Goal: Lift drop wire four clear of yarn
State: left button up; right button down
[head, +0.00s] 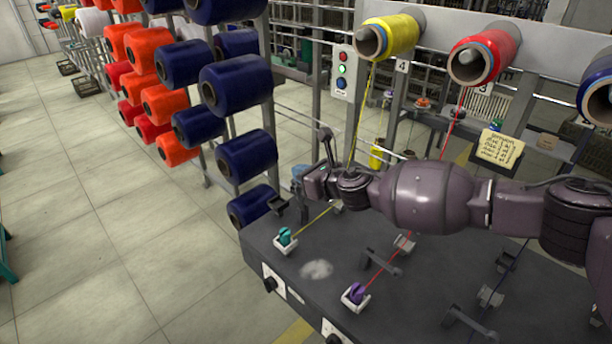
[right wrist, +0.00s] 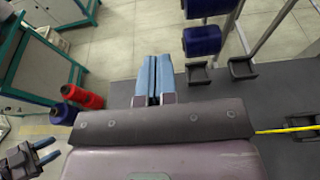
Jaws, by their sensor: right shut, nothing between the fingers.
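The yellow yarn (head: 364,108) runs down from the yellow cone (head: 388,38) beside the "4" label. It passes behind my right wrist and on to the teal bobbin (head: 285,236). My right gripper (head: 299,178) is over the far left part of the dark table, close to the yarn. In the right wrist view its blue fingers (right wrist: 152,78) are shut with nothing between them, and the yarn (right wrist: 285,130) shows at right. I cannot make out drop wire four; my wrist covers that area. My left gripper (right wrist: 45,150) shows small in the right wrist view, its jaw gap unclear.
The red yarn (head: 456,112) leads to a purple bobbin (head: 356,292) past another drop wire (head: 382,262). A rack of navy cones (head: 236,80) stands left of the table. Tiled floor lies open at left.

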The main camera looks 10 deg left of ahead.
jog(key=shift+w+a+f, duration=0.2)
jog(key=shift+a+f, duration=0.15)
jog(key=shift+a, duration=0.15)
jog(key=shift+s+d, duration=0.1)
jog(key=shift+f, duration=0.1)
jog(key=shift+s+d, duration=0.3)
jog(key=shift+d, duration=0.15)
jog(key=r+p+v, duration=0.1)
jog(key=v, duration=0.8)
jog(key=shift+s+d, duration=0.2)
